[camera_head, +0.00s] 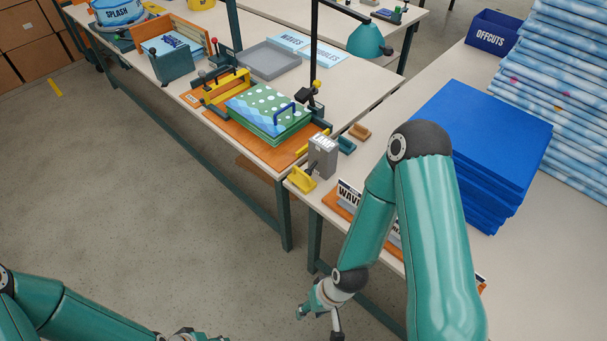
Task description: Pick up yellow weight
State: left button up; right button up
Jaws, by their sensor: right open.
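A small yellow weight (301,180) with a raised handle sits at the near left corner of the right table, beside a grey box marked "LAMP" (322,156). My right gripper (321,310) hangs in front of the right table's front edge, low in the picture and well below the yellow weight. It is open, with nothing seen between its fingers, and apart from the weight. My left arm comes in at the bottom left.
A green and blue sheet stack (268,110) lies on an orange board on the left table, near a yellow bar fixture (226,86). Sign plates (349,193) stand along the right table's front. A blue stack (490,150) lies behind my right arm.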

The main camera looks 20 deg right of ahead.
aim_at(298, 180)
jog(key=i, duration=0.85)
jog(key=u, duration=0.05)
